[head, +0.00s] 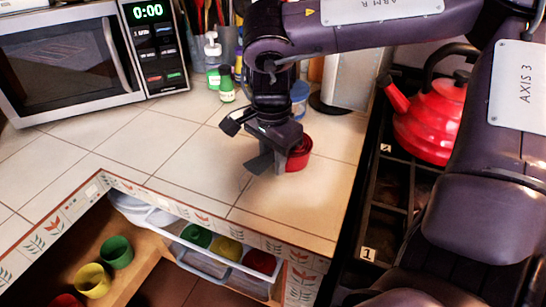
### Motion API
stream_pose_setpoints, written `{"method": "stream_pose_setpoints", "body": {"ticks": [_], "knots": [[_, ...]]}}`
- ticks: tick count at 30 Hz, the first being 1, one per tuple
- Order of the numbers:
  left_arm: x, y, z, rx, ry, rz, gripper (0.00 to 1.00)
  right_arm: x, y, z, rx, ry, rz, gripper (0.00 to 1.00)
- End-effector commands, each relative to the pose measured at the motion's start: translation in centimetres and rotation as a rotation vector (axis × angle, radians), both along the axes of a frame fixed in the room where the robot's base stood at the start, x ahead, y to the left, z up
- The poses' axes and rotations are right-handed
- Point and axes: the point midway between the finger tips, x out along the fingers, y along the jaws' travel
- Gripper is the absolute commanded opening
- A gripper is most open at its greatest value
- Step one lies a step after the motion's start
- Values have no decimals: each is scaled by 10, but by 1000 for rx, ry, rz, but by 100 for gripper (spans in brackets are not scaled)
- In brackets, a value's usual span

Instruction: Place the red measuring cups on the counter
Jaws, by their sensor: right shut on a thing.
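My right gripper (274,163) is over the tiled counter (190,150), shut on a red measuring cup (303,155). The cup is at or just above the tiles; I cannot tell if it touches them. The fingers hide part of its left side. A second red cup (260,263) sits in the open drawer (205,268) below the counter edge, at the right end of a row. A third red cup (66,300) is partly cut off at the bottom left. My left gripper is not in view.
Green (197,236) and yellow (229,249) cups share the drawer; another green (117,252) and yellow cup (92,281) are lower left. A microwave (70,65), bottles (226,84) and a stove with a red kettle (430,115) border the counter. The counter's left-middle is clear.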

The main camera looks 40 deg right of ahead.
Motion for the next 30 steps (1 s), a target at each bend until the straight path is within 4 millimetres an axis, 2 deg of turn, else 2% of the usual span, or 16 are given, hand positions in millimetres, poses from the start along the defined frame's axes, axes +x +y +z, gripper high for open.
{"method": "stream_pose_setpoints", "body": {"ticks": [1, 6, 16, 20, 30], "knots": [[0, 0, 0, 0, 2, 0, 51, 0, 0, -1, 0, 0, 0, 28], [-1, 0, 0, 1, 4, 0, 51, 0, 0, 0, 0, 0, 0, 47], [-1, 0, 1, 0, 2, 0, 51, 1, 0, 5, -2, -2, 0, 47], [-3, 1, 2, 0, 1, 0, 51, 1, 0, 25, -2, -6, 1, 47], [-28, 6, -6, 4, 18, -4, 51, 0, 2, 96, -4, -3, -2, 47]]}}
